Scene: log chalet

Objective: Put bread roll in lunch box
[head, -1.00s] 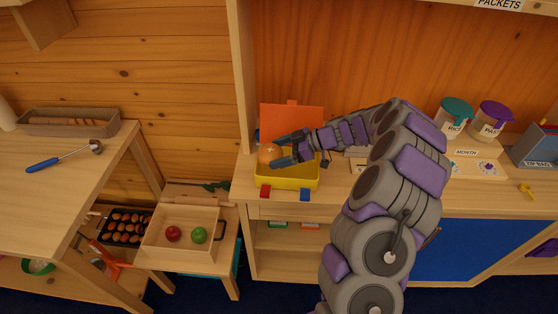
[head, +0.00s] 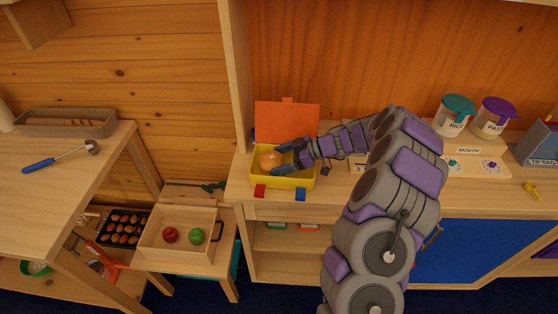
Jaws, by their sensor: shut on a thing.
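The lunch box is yellow (head: 293,183), with its orange lid (head: 287,120) standing open at the back. It sits on the wooden counter, with one red and one blue latch at its front. The round, orange-brown bread roll (head: 270,160) is at the left part of the box, within its outline in this view. My gripper (head: 278,159) reaches in from the right and is shut on the roll. The gripper and roll hide part of the box's inside. I cannot tell whether the roll touches the box floor.
Jars with teal (head: 455,115) and purple (head: 493,117) lids stand at the right of the counter. A wooden tray (head: 177,241) with a red and a green apple sits lower left, beside a dark egg tray (head: 124,228). A wooden post rises just left of the box.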

